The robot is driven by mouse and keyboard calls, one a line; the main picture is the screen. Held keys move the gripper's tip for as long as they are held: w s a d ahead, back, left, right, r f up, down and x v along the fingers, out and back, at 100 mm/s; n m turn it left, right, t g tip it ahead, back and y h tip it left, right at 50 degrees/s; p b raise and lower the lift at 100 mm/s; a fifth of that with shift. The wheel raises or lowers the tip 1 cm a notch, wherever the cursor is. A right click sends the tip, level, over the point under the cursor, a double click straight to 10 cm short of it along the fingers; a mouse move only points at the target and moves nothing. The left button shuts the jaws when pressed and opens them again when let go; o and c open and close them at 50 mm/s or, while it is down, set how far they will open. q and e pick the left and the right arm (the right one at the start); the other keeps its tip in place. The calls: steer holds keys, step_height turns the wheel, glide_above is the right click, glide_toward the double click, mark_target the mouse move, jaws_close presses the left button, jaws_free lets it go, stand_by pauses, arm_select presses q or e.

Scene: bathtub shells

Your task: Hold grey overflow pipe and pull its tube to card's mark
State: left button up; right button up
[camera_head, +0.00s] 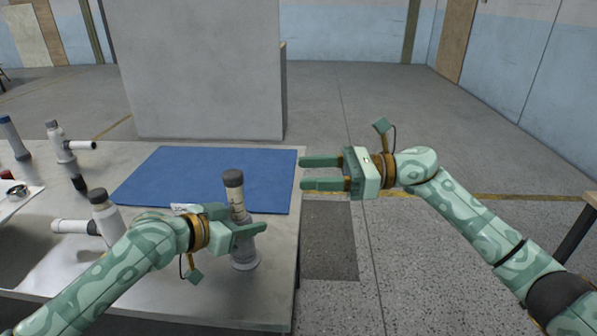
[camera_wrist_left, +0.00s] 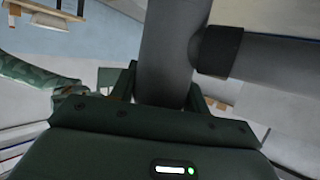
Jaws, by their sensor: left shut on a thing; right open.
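The grey overflow pipe (camera_head: 237,197) stands roughly upright at the table's right edge, in front of the blue mat. It has a dark cap, a pale band with small marks, and a wide base. My left gripper (camera_head: 250,229) is shut on its body. In the left wrist view my left gripper (camera_wrist_left: 163,92) closes around a grey pipe body (camera_wrist_left: 165,45) with a black-collared side branch. A white card-like piece (camera_head: 184,207) is partly hidden behind my left gripper; no mark is legible. My right gripper (camera_head: 325,172) is open and empty, right of the mat.
The blue mat (camera_head: 210,175) is bare. Other pipe fittings stand at left: one at the back (camera_head: 62,147), one near my left arm (camera_head: 101,212), and a blue-capped one (camera_head: 14,138).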

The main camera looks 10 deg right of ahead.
arm_select(q)
steer(key=o, duration=1.1)
